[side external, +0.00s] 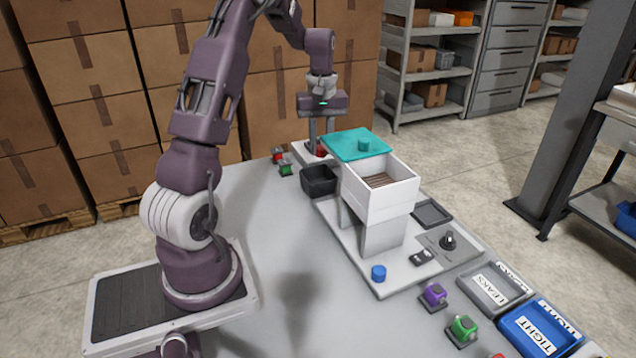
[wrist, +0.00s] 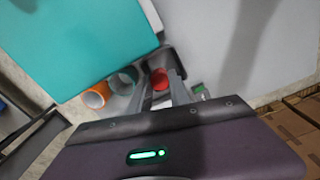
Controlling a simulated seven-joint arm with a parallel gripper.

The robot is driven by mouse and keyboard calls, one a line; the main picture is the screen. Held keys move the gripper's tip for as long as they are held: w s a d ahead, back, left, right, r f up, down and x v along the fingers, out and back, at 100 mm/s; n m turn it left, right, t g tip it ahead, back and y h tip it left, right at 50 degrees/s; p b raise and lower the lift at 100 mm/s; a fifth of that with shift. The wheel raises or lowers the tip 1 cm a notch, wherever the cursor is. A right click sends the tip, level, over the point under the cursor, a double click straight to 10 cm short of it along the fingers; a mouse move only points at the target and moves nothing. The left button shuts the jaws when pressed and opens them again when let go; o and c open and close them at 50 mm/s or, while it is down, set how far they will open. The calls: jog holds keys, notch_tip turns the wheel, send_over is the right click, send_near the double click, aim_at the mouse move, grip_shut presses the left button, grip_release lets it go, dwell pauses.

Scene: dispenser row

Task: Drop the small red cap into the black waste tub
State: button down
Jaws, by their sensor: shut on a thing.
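The small red cap (side external: 321,151) is between the fingers of my gripper (side external: 321,138), which points down behind the black waste tub. The red cap also shows in the wrist view (wrist: 160,79), between the two grey fingers (wrist: 157,88). My gripper is shut on it. The black waste tub (side external: 319,181) stands open on the table, nearer the side camera than the gripper and left of the white dispenser. In the wrist view a dark edge shows just beyond the fingers; I cannot tell for certain that it is the tub.
The white dispenser box (side external: 381,198) with a teal lid (side external: 345,142) stands right of the tub. Red and green blocks (side external: 286,169) lie left of it. An orange ring (wrist: 95,98) is beside my fingers. A blue cap (side external: 378,272) lies in front. The table's left middle is clear.

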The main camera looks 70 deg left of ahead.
jog(key=shift+f, duration=0.8)
jog(key=c, duration=1.1)
grip_release()
